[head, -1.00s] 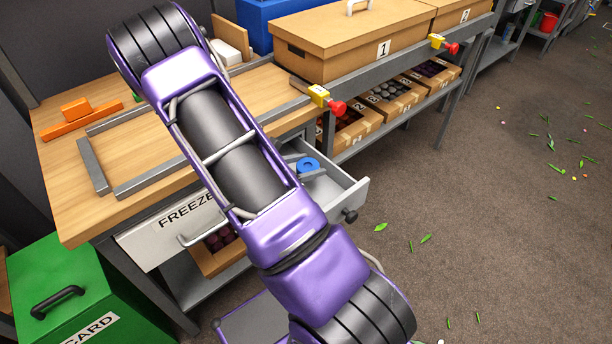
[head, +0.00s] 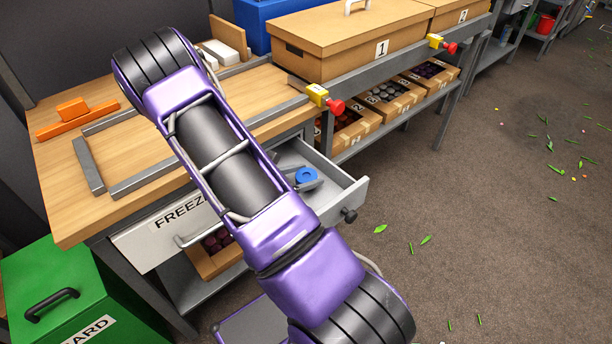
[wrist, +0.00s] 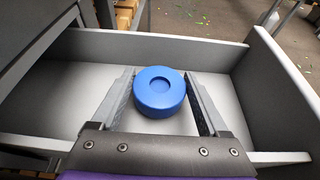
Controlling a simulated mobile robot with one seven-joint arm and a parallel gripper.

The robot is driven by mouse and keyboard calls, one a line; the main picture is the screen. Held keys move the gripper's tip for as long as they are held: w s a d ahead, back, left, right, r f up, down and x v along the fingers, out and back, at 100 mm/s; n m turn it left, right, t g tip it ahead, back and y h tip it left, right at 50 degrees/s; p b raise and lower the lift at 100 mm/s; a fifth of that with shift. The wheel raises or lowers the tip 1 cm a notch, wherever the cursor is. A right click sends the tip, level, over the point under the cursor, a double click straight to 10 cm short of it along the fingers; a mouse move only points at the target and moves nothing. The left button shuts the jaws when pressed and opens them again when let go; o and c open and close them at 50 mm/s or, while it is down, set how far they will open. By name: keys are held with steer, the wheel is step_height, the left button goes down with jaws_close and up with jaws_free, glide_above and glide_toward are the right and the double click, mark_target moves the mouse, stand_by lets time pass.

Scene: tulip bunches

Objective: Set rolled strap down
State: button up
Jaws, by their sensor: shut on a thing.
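The rolled strap (wrist: 160,93) is a blue disc with a round recess in its top. My gripper (wrist: 158,76) is shut on it, with one grey finger on each side. In the wrist view the roll is over the pale floor of an open drawer (wrist: 237,52). I cannot tell if it touches the drawer floor. In the head view the roll (head: 307,176) shows inside the drawer (head: 335,192), right of my purple arm, which hides most of my gripper.
A metal frame (head: 88,165) and orange blocks (head: 73,109) lie on the bench. A green bin (head: 70,285) stands at the lower left. The cardboard box (head: 340,45) is behind.

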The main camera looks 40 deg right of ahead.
steer(key=o, duration=1.2)
steer(key=shift+s+a+f, duration=0.15)
steer(key=shift+a+f, duration=0.05)
steer(key=shift+f, duration=0.35)
steer(key=shift+o, duration=0.2)
steer(key=shift+r+p, duration=0.4)
steer(key=shift+r, duration=0.1)
steer(key=w+r+p+v, duration=0.1)
steer(key=v, duration=1.1)
steer(key=shift+s+d+p, duration=0.15)
steer(key=shift+s+p, duration=0.15)
steer(key=shift+s, duration=0.05)
